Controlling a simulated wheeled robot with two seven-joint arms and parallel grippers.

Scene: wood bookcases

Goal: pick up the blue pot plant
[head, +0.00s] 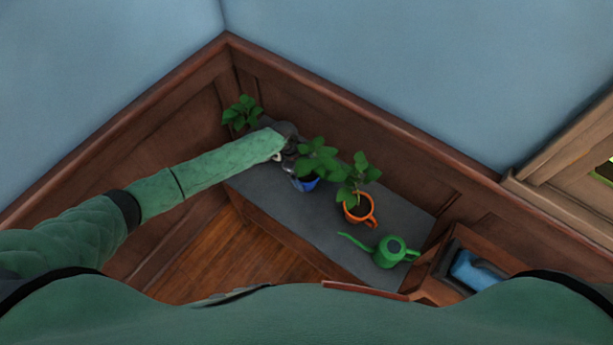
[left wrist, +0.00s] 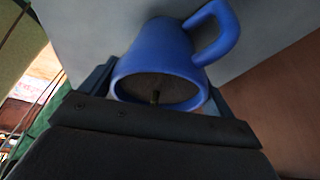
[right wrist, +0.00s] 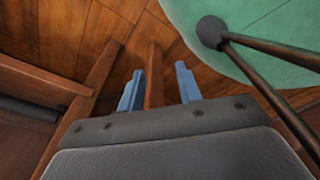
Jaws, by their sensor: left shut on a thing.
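I cannot tell whether the pot touches the table. My right gripper (right wrist: 158,88) is open, its fingers apart, with a wooden bar seen between them; I see no plant there.
An orange pot plant (head: 358,208) stands close to the right of the blue one. A green watering can (head: 390,251) is farther right on the grey table (head: 340,246). Another plant (head: 242,112) is at the back left corner. A wooden box (head: 440,265) holds something blue.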

